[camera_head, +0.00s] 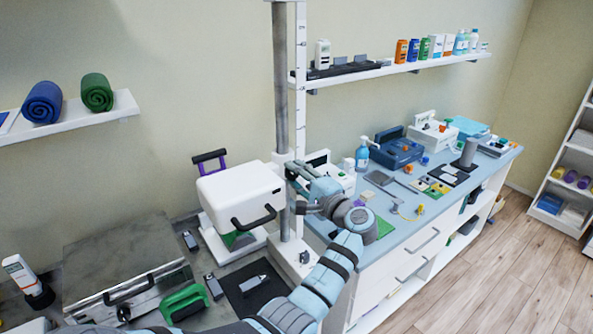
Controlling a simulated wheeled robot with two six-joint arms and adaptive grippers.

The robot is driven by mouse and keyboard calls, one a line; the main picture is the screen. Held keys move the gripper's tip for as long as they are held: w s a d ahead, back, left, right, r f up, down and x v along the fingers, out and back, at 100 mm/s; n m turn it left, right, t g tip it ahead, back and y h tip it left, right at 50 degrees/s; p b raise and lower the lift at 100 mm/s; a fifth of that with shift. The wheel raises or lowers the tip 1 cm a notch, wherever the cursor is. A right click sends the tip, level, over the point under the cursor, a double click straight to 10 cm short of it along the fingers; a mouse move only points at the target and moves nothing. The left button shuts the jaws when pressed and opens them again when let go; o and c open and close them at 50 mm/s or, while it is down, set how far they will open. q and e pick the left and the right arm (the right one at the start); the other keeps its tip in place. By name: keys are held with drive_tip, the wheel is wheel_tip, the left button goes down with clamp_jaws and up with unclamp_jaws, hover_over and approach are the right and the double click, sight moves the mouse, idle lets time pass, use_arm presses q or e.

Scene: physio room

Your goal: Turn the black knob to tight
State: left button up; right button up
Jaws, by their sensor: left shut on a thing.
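My left gripper (295,175) reaches up from the bottom of the picture to the right side of the upright post (281,90). Its fingers are shut at the white carriage on the post, at the place of the black knob. The knob is mostly hidden by the fingers, and its marking or turned position cannot be read. A white box-shaped head (240,194) with a black handle is fixed to the left of the post. My right gripper is not in view.
A blue-topped counter (405,205) with devices and small items runs along the wall at right. A grey case (125,265), a green-handled item (184,301) and a black mat (250,296) are at lower left. A wall shelf (390,70) is above the counter. Open wooden floor is at right.

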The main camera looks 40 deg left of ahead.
use_arm(q)
drive_tip(key=m, duration=0.8)
drive_tip(key=shift+m, duration=0.3)
idle(0.3)
drive_tip(key=o, duration=1.1)
drive_tip(key=shift+a, duration=0.1)
drive_tip(key=shift+o, duration=0.2)
drive_tip(key=v, duration=0.7)
drive_tip(key=shift+d, duration=0.3)
